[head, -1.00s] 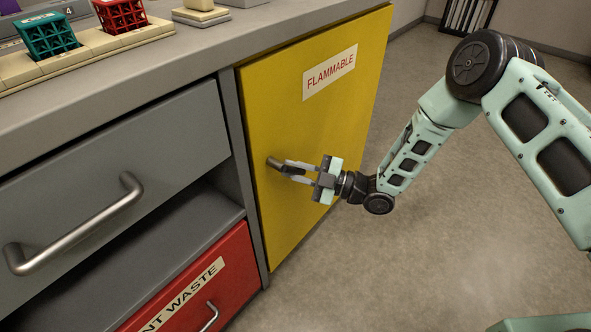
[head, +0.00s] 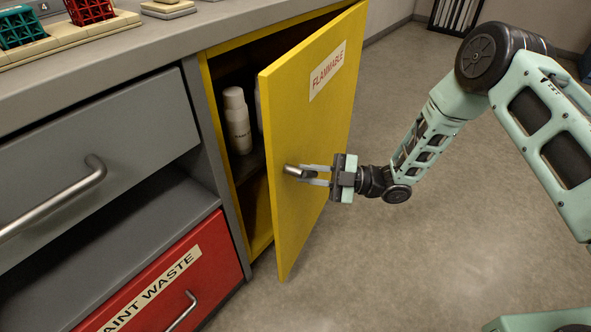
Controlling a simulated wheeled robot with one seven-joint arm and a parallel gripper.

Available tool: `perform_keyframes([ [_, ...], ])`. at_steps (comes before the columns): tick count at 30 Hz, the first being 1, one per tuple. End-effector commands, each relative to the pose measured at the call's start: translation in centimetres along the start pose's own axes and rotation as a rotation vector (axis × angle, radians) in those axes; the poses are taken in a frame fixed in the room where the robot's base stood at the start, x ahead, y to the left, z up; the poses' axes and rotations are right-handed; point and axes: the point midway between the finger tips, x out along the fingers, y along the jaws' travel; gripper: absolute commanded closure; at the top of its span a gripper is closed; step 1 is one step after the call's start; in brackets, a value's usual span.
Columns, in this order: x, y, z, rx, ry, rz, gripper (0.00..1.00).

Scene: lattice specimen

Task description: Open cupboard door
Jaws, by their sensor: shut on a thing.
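The yellow cupboard door (head: 312,140) with a "FLAMMABLE" label stands partly open, swung out from the cupboard (head: 221,110) with its free edge on the left. A short grey handle (head: 292,171) sits near that free edge. My gripper (head: 305,174) is shut on the handle, reaching in from the right. Through the gap, a white bottle (head: 237,121) stands on a shelf inside, with part of another pale container behind the door's edge.
A grey drawer (head: 130,135) and a red "PAINT WASTE" drawer (head: 215,255) are left of the cupboard. The worktop (head: 130,45) above holds teal and red racks. The floor (head: 400,260) right of the door is clear.

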Motion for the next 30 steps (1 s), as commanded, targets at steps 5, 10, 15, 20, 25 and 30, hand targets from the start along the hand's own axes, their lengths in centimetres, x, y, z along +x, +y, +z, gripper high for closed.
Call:
perform_keyframes([
  [5, -4.6, -0.2, -1.0, 0.009, 0.003, -0.015, 1.0],
  [10, -9.3, -0.4, -2.1, 0.008, 0.001, -0.012, 1.0],
  [15, -12.2, -0.5, -2.8, 0.007, 0.004, -0.013, 1.0],
  [20, -13.0, -0.5, -3.0, 0.008, 0.009, -0.013, 1.0],
  [25, -12.9, -0.5, -3.1, 0.008, 0.011, -0.013, 1.0],
  [30, -12.8, -0.5, -3.1, 0.008, 0.013, -0.014, 0.62],
])
